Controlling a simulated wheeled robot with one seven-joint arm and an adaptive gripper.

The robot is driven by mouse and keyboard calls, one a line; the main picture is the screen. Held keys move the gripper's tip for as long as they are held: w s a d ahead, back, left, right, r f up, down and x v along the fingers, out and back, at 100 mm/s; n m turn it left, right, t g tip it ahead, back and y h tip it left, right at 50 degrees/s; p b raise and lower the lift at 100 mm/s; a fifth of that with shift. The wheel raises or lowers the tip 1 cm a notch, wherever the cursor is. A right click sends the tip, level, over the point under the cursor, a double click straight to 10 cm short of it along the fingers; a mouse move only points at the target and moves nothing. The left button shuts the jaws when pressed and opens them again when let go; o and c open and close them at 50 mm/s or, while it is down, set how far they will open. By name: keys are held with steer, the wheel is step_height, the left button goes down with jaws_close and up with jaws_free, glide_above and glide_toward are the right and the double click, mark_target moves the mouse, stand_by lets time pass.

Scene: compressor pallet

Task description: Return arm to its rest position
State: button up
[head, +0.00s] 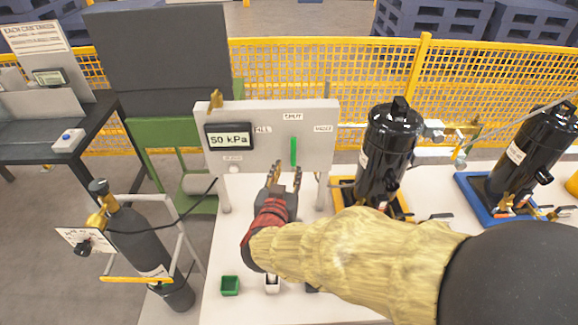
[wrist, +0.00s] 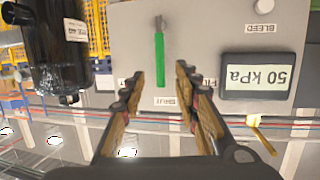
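My gripper (head: 284,182) is at the middle of the head view, in front of the lower part of a grey panel (head: 262,168). The panel carries a display reading 50 kPa (head: 230,139), a green lever (head: 293,151) standing upright, and a brass valve handle (head: 215,100) at its top left. In the wrist view, my gripper (wrist: 156,82) has its two fingers apart with nothing between them. The green lever (wrist: 159,60) shows just beyond the fingertips; I cannot tell the exact gap. My arm, in a yellowish sleeve, reaches in from the lower right and hides part of the white table.
A black compressor (head: 386,150) stands on a yellow tray right of the panel; another (head: 530,155) stands on a blue tray (head: 470,190) farther right. A gas cylinder (head: 138,240) stands at left. Yellow fencing (head: 320,75) runs behind.

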steer(key=shift+s+a, duration=0.1)
steer(key=shift+s, duration=0.1)
stand_by(0.4)
steer(key=s+a+f+n+g+y, duration=0.2)
steer(key=s+a+f+y, duration=0.15)
steer(key=a, duration=0.25)
steer(key=s+a+f+n+g+y, duration=0.1)
steer(key=s+a+f+g+y, duration=0.15)
steer(key=a+f, duration=0.3)
steer(key=s+r+n+g+y, duration=0.1)
steer(key=s+n+g+y, duration=0.2)
steer(key=s, duration=0.5)
steer(key=s+d+r+m+h, duration=0.1)
steer(key=s+d+r, duration=0.3)
steer(key=d, duration=0.5)
steer(key=s+d+r+m+g+h, duration=0.1)
steer(key=s+d+r, duration=0.3)
steer(key=d, duration=0.5)
steer(key=s+d+r+m+g+h, duration=0.1)
steer(key=s+d+r+h, duration=0.2)
steer(key=d, duration=0.6)
steer(key=shift+s+r+h, duration=0.3)
steer(key=shift+s+r, duration=0.25)
